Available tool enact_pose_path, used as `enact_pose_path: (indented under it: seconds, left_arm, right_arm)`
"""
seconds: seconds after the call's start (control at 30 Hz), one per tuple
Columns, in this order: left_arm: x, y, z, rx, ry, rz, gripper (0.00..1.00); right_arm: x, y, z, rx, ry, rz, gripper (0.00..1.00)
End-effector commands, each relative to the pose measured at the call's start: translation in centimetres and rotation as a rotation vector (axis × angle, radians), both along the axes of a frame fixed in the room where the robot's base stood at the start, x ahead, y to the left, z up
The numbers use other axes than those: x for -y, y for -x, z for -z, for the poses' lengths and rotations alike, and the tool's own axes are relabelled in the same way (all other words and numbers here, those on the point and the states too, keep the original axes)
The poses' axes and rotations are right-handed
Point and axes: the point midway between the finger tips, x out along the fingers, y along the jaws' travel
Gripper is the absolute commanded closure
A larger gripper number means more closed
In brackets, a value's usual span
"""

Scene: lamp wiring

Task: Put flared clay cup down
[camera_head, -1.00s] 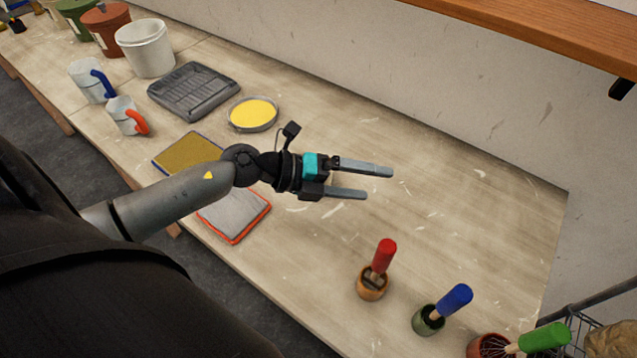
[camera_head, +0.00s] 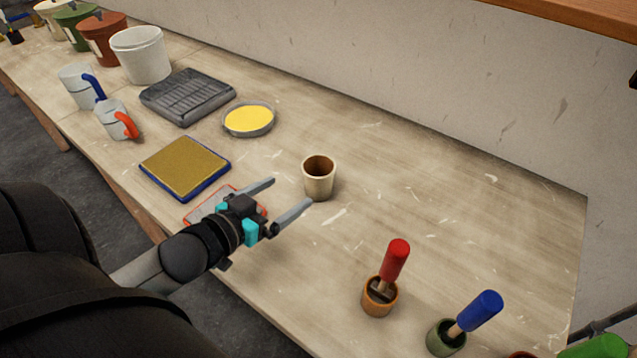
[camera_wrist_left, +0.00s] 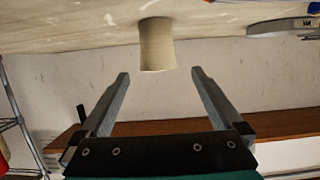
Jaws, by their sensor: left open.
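A tan clay cup (camera_head: 319,182) stands upright on the workbench, its open mouth facing up. It also shows in the left wrist view (camera_wrist_left: 157,46), beyond the fingertips and upside down in that picture. My left gripper (camera_head: 291,196) is open, its two fingers pointing toward the cup. In the left wrist view the space between the fingers (camera_wrist_left: 160,75) is empty, and the cup appears clear of them. My right gripper is not in view.
A yellow-filled dish (camera_head: 248,119), a grey tray (camera_head: 188,97) and a blue-edged mat (camera_head: 186,166) lie left of the cup. A pot with a red-handled tool (camera_head: 380,297) stands in front. Bench (camera_head: 480,215) to the cup's right is clear.

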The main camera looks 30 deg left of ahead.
Motion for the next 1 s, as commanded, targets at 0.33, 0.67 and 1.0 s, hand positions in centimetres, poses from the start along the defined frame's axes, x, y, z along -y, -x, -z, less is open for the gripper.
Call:
enact_pose_path:
  seconds: [0.33, 0.67, 1.0]
  left_arm:
    - [0.4, -4.7, 1.4, 0.004, -0.005, 0.004, 0.00]
    - [0.7, -8.1, 2.4, 0.002, -0.006, 0.004, 0.00]
    - [1.0, -10.0, 2.8, 0.006, -0.007, 0.004, 0.00]
  right_arm:
    - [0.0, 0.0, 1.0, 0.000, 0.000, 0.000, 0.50]
    - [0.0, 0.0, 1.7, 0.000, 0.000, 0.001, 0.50]
    - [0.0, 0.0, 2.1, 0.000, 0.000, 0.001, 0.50]
